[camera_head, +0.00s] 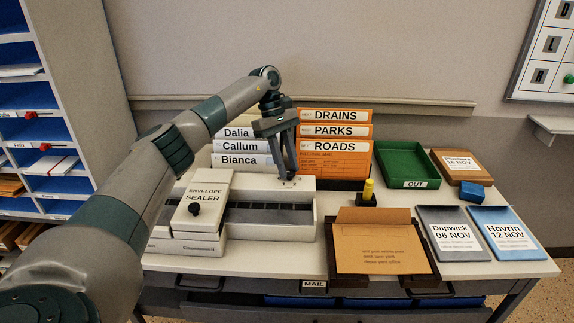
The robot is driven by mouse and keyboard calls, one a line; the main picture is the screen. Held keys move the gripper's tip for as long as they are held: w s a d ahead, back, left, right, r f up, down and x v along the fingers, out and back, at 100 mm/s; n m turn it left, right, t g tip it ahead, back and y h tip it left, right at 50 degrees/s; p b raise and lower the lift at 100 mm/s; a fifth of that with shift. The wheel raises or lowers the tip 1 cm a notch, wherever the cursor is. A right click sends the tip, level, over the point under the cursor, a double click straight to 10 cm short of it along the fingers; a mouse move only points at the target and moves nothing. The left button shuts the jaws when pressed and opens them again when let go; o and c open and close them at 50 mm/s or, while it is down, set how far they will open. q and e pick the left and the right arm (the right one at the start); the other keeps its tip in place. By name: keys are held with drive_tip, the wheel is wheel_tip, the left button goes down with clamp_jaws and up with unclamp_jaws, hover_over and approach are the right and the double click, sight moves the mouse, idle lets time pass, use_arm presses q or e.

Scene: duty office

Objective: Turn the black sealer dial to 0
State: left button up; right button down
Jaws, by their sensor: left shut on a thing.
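The white envelope sealer (267,231) stands on the table, left of centre, with a dark slot along it. Its raised left block (207,187) reads "ENVELOPE SEALER" and has a round black knob (195,208) on its front. My left gripper (287,181) reaches down onto the white back right part of the sealer. It is shut there on something small and dark among faint marks, apparently the black sealer dial, mostly hidden by the fingers. Its setting cannot be read. My right gripper is out of view.
Orange box files (335,145) and white binders (243,161) stand close behind the gripper. Blue pigeonholes (20,100) stand at left.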

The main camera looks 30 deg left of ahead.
use_arm(q)
drive_tip(key=o, duration=1.1)
drive_tip(key=shift+c, duration=0.2)
drive_tip(key=shift+r, duration=0.15)
drive_tip(key=shift+w+a+r, duration=0.1)
drive_tip(key=shift+a+r, duration=0.15)
drive_tip(key=shift+r, duration=0.2)
drive_tip(key=p+v, duration=0.1)
drive_tip(key=v, duration=1.5)
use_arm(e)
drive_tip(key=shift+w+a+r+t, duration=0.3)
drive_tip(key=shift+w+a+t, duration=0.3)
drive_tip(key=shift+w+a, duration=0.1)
use_arm(q)
drive_tip(key=shift+a, duration=0.15)
